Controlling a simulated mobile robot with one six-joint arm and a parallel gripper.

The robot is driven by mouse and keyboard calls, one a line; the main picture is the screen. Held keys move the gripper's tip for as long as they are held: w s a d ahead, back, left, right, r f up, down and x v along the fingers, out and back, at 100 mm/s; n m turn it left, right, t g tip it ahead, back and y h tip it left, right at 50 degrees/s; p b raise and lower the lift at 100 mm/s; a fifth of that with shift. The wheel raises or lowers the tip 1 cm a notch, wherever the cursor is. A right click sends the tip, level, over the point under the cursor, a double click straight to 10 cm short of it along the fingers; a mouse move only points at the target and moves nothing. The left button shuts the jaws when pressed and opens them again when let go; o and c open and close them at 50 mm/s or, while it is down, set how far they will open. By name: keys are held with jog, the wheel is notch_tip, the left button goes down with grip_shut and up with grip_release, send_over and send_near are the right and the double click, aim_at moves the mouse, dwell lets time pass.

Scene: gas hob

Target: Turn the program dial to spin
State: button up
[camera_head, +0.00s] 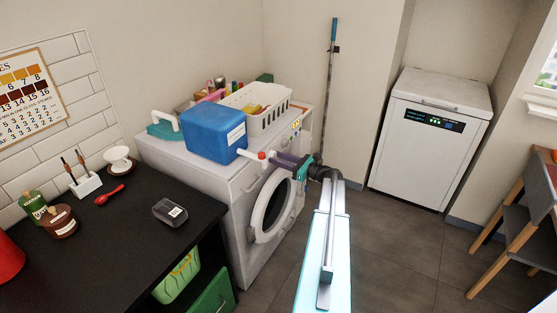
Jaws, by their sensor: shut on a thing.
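The white washing machine (227,188) stands at centre, its round door (271,208) facing right and closed. My gripper (281,159) is at the upper part of its front, above the door. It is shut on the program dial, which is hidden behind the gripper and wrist. The dial's pointer and any program markings are too small or covered to read.
A blue container (212,128) with a red-and-white spout (262,155) overhangs the machine's front edge beside my gripper. A white basket (262,112) sits on top. A black counter (110,235) stands left. A white appliance (430,140) stands right, with open floor before it.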

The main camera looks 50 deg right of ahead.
jog(key=o, duration=1)
jog(key=shift+a+f, duration=0.1)
jog(key=shift+c, duration=0.2)
jog(key=shift+o, duration=0.3)
jog(key=shift+s, duration=0.15)
jog(key=b+v, duration=0.2)
jog(key=v, duration=1.1)
jog(key=shift+s, duration=0.3)
jog(key=shift+s, duration=0.15)
